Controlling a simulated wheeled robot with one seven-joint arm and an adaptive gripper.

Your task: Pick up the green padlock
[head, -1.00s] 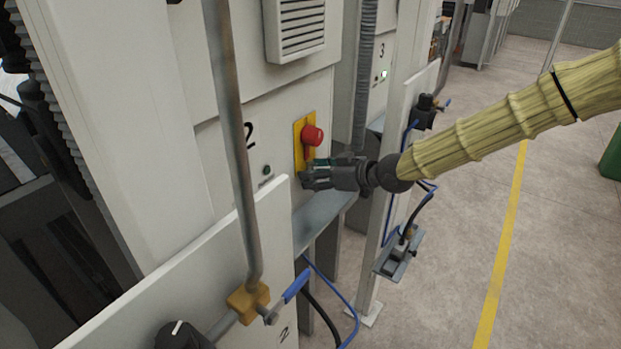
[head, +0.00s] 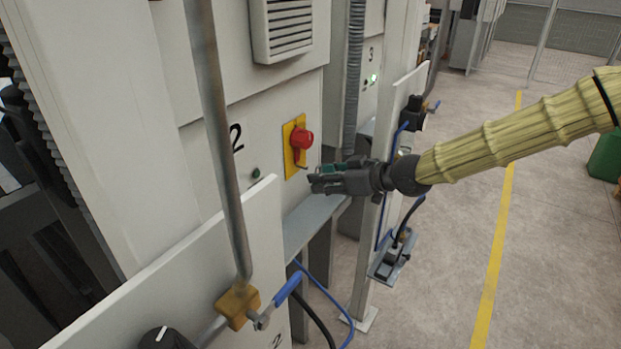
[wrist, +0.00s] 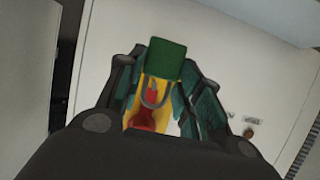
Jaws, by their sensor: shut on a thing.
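The green padlock (wrist: 166,61) sits between my gripper's fingers in the wrist view, its grey shackle (wrist: 153,100) below the green body. My gripper (wrist: 160,75) is shut on it. In the head view my gripper (head: 318,179) is just right of and a little below the red rotary switch (head: 302,139) on its yellow plate (head: 290,130). A small gap shows between fingers and switch there. The fingers mostly hide the padlock in the head view. In the wrist view the red and yellow switch shows behind the shackle. I cannot tell whether the shackle touches it.
A grey ledge (head: 312,222) juts out below the switch panel. A vertical pipe (head: 218,130) and a white panel (head: 190,290) with a yellow-bodied valve (head: 238,302) stand in front at left. Open floor (head: 435,240) lies to the right.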

